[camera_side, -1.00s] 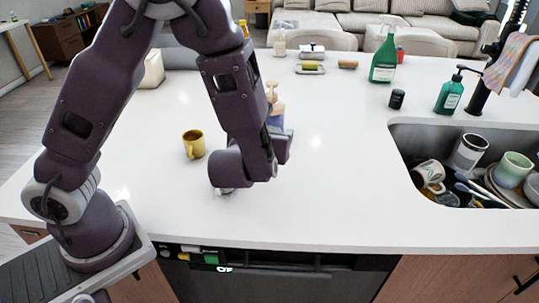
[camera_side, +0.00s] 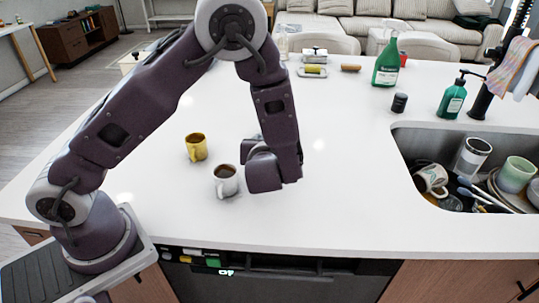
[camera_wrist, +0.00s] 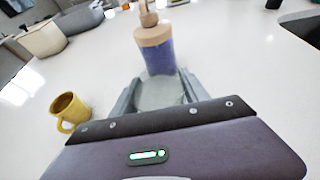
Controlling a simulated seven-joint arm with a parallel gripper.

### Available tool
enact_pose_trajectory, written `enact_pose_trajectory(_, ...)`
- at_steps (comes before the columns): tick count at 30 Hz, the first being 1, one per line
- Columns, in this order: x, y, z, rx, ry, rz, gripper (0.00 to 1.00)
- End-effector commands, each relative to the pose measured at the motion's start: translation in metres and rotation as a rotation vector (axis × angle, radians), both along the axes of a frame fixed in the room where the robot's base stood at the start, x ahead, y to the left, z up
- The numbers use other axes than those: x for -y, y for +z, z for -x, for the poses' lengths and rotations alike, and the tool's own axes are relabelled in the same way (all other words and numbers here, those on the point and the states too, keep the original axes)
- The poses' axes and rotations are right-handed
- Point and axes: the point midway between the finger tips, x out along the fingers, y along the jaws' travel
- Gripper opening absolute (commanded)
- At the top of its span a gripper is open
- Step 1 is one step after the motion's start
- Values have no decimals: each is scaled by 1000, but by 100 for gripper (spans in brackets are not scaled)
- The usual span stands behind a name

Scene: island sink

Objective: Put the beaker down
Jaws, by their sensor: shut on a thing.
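My gripper (camera_wrist: 160,92) is closed around a clear, greyish see-through beaker (camera_wrist: 161,97), seen between the two fingers in the wrist view. Just beyond it stands a bottle (camera_wrist: 157,52) with a blue-purple body and a tan top, partly covered by the beaker. In the side view my gripper (camera_side: 250,150) is mostly hidden by my wrist, low over the counter. The beaker and the bottle are hidden there, so I cannot tell whether the beaker touches the counter.
A white mug of dark drink (camera_side: 226,182) stands just left of my wrist. A yellow mug (camera_side: 196,148) stands farther back. The sink (camera_side: 405,150) with dishes, a green soap bottle (camera_side: 451,100) and a black jar (camera_side: 399,103) are right. The counter between wrist and sink is clear.

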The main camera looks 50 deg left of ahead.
Motion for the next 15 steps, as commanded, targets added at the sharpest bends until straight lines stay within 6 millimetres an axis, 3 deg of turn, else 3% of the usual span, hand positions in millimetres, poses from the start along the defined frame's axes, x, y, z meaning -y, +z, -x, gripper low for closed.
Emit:
enact_pose_trajectory(6, -34, 0, -33, 1, 3, 0, 10)
enact_pose_trajectory(15, -51, 0, -52, 1, -1, 1, 10)
